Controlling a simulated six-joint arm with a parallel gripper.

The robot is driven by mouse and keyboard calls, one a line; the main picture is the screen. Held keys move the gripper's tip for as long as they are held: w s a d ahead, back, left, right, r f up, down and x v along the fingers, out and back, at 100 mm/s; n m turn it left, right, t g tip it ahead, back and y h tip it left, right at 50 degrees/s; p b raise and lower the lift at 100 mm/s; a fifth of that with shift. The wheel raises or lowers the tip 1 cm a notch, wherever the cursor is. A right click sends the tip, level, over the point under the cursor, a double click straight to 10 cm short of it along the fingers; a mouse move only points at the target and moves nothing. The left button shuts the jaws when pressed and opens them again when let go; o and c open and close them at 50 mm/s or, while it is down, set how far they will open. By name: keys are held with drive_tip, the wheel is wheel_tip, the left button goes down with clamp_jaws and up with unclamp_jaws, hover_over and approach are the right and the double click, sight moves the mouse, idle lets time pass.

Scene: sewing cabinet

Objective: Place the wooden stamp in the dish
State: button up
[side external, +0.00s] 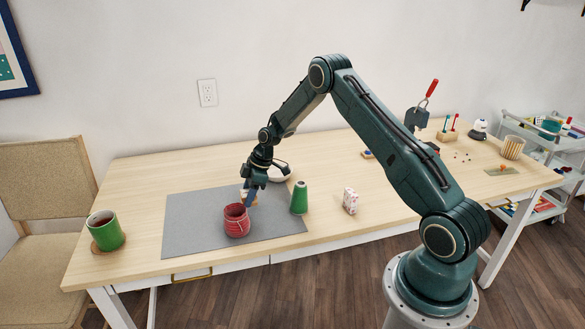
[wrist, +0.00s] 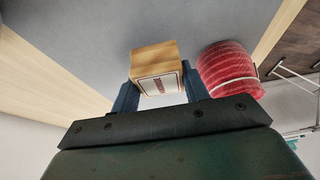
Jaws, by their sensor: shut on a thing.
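My gripper (side external: 250,194) is low over the grey mat, its fingers shut on the wooden stamp (wrist: 155,68). In the wrist view the stamp is a light wooden block with a pale, red-marked face, held between the two blue fingers (wrist: 158,92). In the side view only a small part of the stamp (side external: 243,195) shows. A pale round dish (side external: 284,174) sits behind my gripper at the mat's far right edge, partly hidden by the wrist. I cannot tell whether the stamp touches the mat.
A red ribbed pot (side external: 236,222) stands very close in front of my gripper, and shows right of the stamp in the wrist view (wrist: 228,70). A green thread cone (side external: 299,199) stands to the right, then a patterned white object (side external: 350,201). The grey mat's left part (side external: 195,220) is clear.

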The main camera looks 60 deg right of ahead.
wheel_tip(320, 180, up, 18)
idle(0.5)
drive_tip(key=shift+d+f, duration=0.1)
idle(0.4)
drive_tip(key=m+t+h, duration=0.1)
drive_tip(key=m+h, duration=0.4)
drive_tip(key=m, duration=0.8)
hover_over(275, 174)
drive_tip(key=s, duration=0.1)
drive_tip(key=f, duration=1.4)
drive_tip(key=shift+s+a+f, duration=0.2)
drive_tip(key=shift+a+f, duration=0.05)
drive_tip(key=shift+f, duration=0.15)
drive_tip(key=shift+f, duration=0.1)
drive_tip(key=shift+f, duration=2)
drive_tip(key=shift+f, duration=0.15)
